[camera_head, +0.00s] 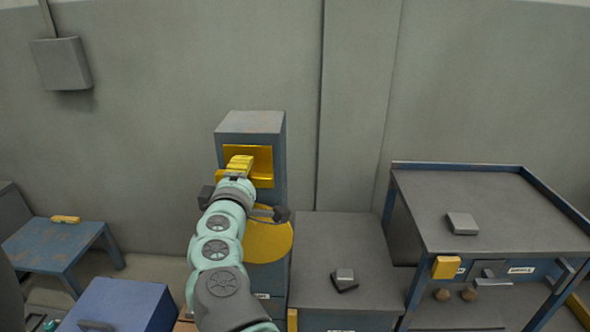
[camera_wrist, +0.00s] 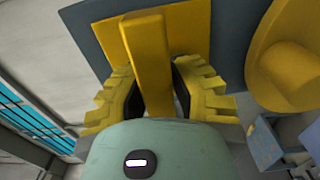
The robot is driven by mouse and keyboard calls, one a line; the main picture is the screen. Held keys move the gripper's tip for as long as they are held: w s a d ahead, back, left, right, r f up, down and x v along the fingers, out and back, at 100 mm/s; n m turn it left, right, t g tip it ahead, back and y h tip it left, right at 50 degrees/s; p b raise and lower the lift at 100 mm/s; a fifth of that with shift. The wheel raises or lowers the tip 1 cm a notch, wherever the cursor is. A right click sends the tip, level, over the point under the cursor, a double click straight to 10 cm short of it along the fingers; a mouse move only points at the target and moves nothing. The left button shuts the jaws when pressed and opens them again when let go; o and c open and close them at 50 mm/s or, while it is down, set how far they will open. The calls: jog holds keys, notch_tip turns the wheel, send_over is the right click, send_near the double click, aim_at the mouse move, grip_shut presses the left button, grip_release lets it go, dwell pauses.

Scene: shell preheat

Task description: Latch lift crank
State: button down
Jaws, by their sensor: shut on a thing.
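A yellow crank bar (camera_wrist: 148,60) shows in the wrist view, in front of a yellow plate on a blue-grey column (camera_head: 252,123). My gripper (camera_wrist: 160,92) has its two yellow fingers on either side of the bar, shut on it. In the head view my gripper (camera_head: 240,163) is at the yellow plate (camera_head: 262,160) near the top of the column. My arm hides much of the column's front there. The far end of the bar and any latch are hard to make out.
A yellow disc (camera_head: 268,238) sits lower on the column and shows in the wrist view as a rounded yellow part (camera_wrist: 290,70). A grey cabinet (camera_head: 335,240) and a blue-framed table (camera_head: 500,200) stand to the right. A low blue table (camera_head: 50,245) stands at left.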

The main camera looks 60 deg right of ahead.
jog(key=shift+f+n, duration=0.1)
jog(key=shift+n, duration=0.2)
jog(key=c, duration=0.8)
grip_release()
jog(key=shift+v, duration=3.75)
